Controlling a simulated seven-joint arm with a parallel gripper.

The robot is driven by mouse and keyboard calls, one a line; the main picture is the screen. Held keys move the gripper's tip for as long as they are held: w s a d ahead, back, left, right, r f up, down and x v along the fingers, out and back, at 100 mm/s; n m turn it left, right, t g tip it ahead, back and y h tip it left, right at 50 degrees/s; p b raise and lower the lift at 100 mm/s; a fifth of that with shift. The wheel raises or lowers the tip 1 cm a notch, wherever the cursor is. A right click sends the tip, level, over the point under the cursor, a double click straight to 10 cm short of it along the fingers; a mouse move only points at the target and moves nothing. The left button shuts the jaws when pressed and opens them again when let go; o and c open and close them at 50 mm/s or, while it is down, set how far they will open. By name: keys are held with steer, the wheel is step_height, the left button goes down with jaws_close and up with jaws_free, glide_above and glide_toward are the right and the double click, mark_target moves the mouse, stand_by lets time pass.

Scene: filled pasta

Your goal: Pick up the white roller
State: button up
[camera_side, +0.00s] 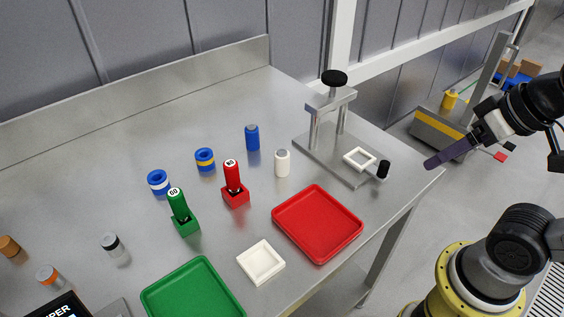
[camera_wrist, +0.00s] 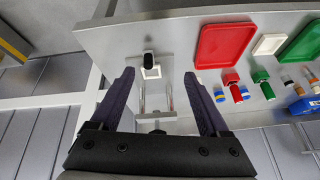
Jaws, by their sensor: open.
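The white roller (camera_side: 282,162), a small white cylinder with a grey top, stands upright on the metal table in the side view, between the blue cylinder (camera_side: 252,137) and the metal press. In the wrist view the small parts right of the fingers are too small to tell it clearly. My gripper (camera_side: 431,163) is off the table's right edge, well to the right of the roller and apart from it. In the wrist view my gripper (camera_wrist: 159,73) has its two dark fingers spread wide, with nothing held between them.
The press (camera_side: 334,155) with a black knob stands between the roller and my gripper. A red tray (camera_side: 318,224), white dish (camera_side: 261,262) and green tray (camera_side: 193,290) lie in front. Red (camera_side: 234,185) and green (camera_side: 182,215) stamps and ringed spools stand to the left.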

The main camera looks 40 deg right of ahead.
steer(key=w+a+r+m+y, duration=0.2)
steer(key=w+a+r+m, duration=0.1)
steer(key=w+r+m, duration=0.5)
steer(key=m+g+y, duration=0.3)
steer(key=m+g, duration=0.2)
steer(key=m, duration=0.5)
glide_above(285, 151)
steer(key=d, duration=0.4)
step_height(285, 151, down, 10)
steer(key=shift+h, duration=0.3)
steer(key=x, duration=0.7)
steer(key=shift+s+f, duration=0.1)
steer(key=shift+s, duration=0.2)
steer(key=shift+x, duration=3.15)
steer(key=shift+d, duration=0.15)
jaws_close()
